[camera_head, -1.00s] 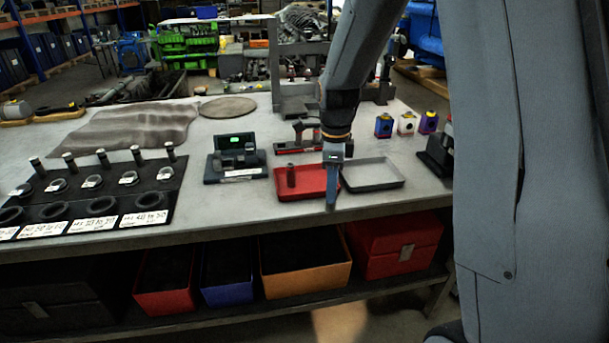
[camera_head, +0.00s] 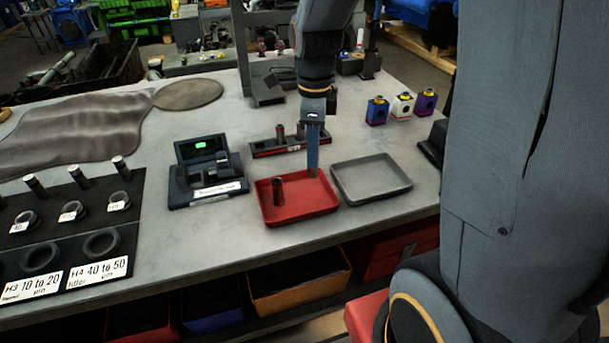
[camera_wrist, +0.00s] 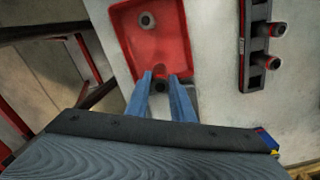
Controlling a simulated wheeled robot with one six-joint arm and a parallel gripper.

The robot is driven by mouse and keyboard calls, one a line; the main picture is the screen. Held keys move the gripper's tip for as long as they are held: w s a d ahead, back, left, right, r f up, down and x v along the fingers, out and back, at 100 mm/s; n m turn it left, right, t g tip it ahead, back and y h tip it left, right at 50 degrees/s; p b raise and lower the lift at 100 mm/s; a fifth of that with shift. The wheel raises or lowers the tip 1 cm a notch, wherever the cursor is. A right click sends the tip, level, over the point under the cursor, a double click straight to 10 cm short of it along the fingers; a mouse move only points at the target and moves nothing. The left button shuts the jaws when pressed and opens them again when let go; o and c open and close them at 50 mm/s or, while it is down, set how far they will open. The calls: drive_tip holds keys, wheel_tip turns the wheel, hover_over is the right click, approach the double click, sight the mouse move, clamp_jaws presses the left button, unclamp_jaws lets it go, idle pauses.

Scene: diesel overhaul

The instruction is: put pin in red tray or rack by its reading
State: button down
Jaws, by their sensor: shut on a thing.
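My gripper (camera_head: 313,172) points down over the back right part of the red tray (camera_head: 300,214). In the wrist view its two blue fingers (camera_wrist: 163,80) are shut on a dark pin (camera_wrist: 160,72), held over the edge of the tray (camera_wrist: 172,38). In the head view the held pin is mostly hidden by the finger. Another dark pin (camera_head: 278,190) stands in the left part of the tray. The rack (camera_head: 262,152), dark with a red front, lies behind the tray with pins standing in it. The gauge (camera_head: 208,172) has a green lit display, too small to read.
A grey tray (camera_head: 372,198) sits right of the red one. Left, a black board (camera_head: 70,235) carries labelled rings and pins. Small coloured blocks (camera_head: 400,107) stand behind the grey tray. The bench front is clear; bins sit below.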

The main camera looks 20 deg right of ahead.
sight(312, 172)
drive_tip(key=shift+f+p, duration=0.75)
drive_tip(key=shift+f, duration=2.7)
drive_tip(key=c, duration=1.5)
unclamp_jaws()
drive_tip(key=shift+c, duration=0.2)
drive_tip(key=shift+r, duration=0.1)
